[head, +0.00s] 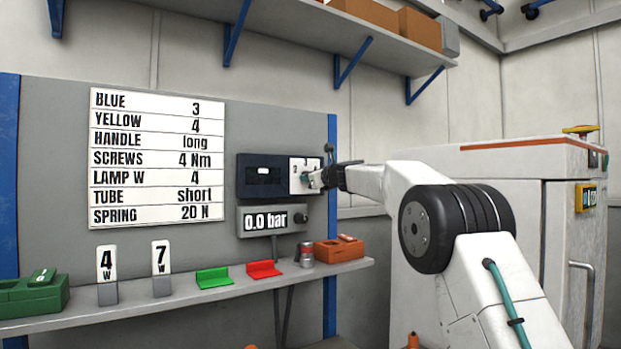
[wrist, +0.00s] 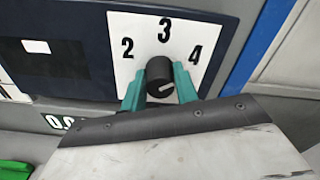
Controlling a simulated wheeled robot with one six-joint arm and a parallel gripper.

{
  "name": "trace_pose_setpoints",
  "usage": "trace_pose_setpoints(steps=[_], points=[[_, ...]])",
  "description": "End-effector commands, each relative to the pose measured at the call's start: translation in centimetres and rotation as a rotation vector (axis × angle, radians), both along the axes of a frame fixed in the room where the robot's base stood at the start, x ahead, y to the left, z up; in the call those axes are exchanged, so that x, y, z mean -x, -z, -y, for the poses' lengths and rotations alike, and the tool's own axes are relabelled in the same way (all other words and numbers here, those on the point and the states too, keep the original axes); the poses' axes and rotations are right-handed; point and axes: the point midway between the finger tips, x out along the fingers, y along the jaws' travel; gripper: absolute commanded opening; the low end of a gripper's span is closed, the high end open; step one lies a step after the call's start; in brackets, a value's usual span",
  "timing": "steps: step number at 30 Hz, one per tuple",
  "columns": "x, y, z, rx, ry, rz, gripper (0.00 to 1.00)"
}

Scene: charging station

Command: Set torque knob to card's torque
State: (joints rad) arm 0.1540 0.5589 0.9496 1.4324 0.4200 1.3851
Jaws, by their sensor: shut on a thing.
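The torque knob (wrist: 159,80) is black and round, on a white dial plate (wrist: 125,60) marked 2, 3 and 4. Its pale pointer line slants up to the right, roughly toward the 4 side; the exact setting is hard to tell. My gripper (wrist: 160,86) has its teal fingers closed on the knob's left and right sides. In the head view my gripper (head: 320,179) is at the dial plate (head: 300,172) and covers most of the knob. The card (head: 157,160) on the grey panel reads SCREWS 4 Nm.
The dark unit (head: 263,178) joins the dial plate on the left. A gauge (head: 268,220) reading 0.0 bar sits just below. The shelf (head: 190,307) bears number tags, green and red pieces and an orange block (head: 339,250). A white cabinet (head: 480,190) stands to the right.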

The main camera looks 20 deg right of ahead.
Motion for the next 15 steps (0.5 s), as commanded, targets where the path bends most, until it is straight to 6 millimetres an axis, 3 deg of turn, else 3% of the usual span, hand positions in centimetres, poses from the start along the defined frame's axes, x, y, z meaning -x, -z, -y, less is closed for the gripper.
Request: trace_pose_setpoints(steps=[15], points=[[-0.07,0.29,0.02,-0.090,-0.001,-0.029,0.07]])
